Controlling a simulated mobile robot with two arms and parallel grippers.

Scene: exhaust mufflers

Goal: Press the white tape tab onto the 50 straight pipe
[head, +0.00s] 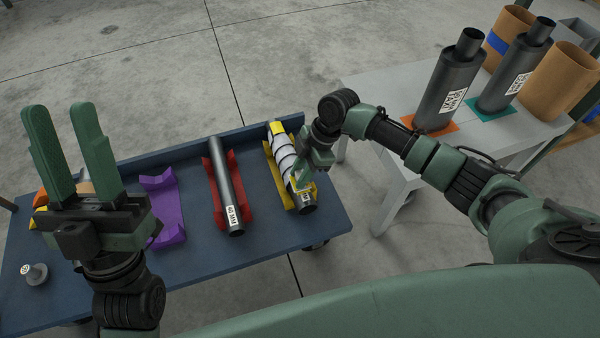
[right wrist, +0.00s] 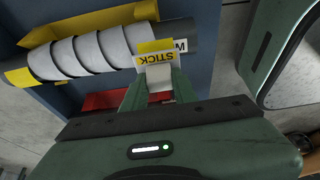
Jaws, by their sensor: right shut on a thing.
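A dark straight pipe (head: 308,209) with white tape wound around it in a spiral (head: 283,150) lies in a yellow cradle (head: 269,160) on the blue cart. Its white label is partly hidden, so I cannot read its size. In the right wrist view the pipe (right wrist: 187,30) runs across the top left. My right gripper (head: 302,182) is at the pipe's near end, shut on the white tape tab (right wrist: 144,62), which has a yellow part and reads "STICK". The tab overlaps the pipe; I cannot tell whether it touches. My left gripper (head: 62,110) is open, empty and raised at the left.
A second dark pipe (head: 226,185), labelled, lies in a red cradle (head: 244,180). A purple cradle (head: 160,195) is empty. A small grey metal piece (head: 35,273) stands at the cart's left. Two dark mufflers (head: 448,85) stand on the grey table (head: 380,90) beside cardboard tubes (head: 562,78).

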